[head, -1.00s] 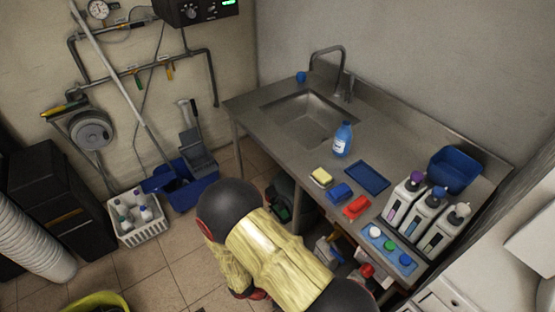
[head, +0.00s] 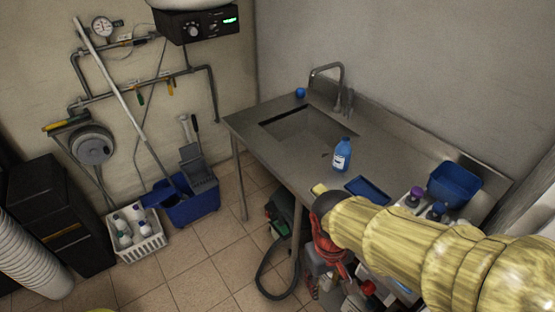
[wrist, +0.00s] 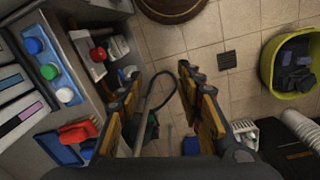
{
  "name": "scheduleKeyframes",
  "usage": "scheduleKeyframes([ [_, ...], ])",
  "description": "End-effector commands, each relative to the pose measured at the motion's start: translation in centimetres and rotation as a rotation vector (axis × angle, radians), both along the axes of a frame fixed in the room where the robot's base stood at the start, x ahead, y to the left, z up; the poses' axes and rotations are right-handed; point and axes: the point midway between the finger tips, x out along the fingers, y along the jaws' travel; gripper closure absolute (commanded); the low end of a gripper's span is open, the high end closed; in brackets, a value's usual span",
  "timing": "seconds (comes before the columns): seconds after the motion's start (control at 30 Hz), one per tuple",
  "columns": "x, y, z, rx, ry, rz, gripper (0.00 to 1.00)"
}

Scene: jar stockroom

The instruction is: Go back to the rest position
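My gripper (wrist: 160,74) shows in the wrist view with its two fingers spread wide apart. Nothing is between them; tiled floor and a dark hose show through the gap. In the head view my yellow-sleeved arm reaches in from the right, across the front of the steel sink counter (head: 268,150). The gripper's fingers are not clear in that view. The arm hides the front right part of the counter top.
A blue bottle (head: 342,156), a blue tray (head: 366,189) and a blue bin (head: 455,184) stand on the counter. A white crate (head: 138,243) and a blue mop bucket (head: 193,207) stand on the floor at left. A yellow-green basket (wrist: 270,75) is on open floor.

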Motion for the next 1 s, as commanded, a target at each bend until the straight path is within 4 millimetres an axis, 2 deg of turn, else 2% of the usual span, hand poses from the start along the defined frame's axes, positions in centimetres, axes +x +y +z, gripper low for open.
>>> scheduleKeyframes([
  [0.03,0.0,-0.6,1.6,0.032,-0.054,-0.042,0.64],
  [0.3,-0.7,-3.9,9.0,0.137,-0.314,-0.213,0.64],
  [0.5,-1.2,-6.5,13.5,0.154,-0.476,-0.296,0.64],
  [0.6,-1.4,-7.4,14.3,0.151,-0.511,-0.326,0.64],
  [0.7,-1.4,-7.8,14.3,0.147,-0.51,-0.341,0.64],
  [1.0,-1.4,-7.8,14.3,0.146,-0.509,-0.342,0.64],
])
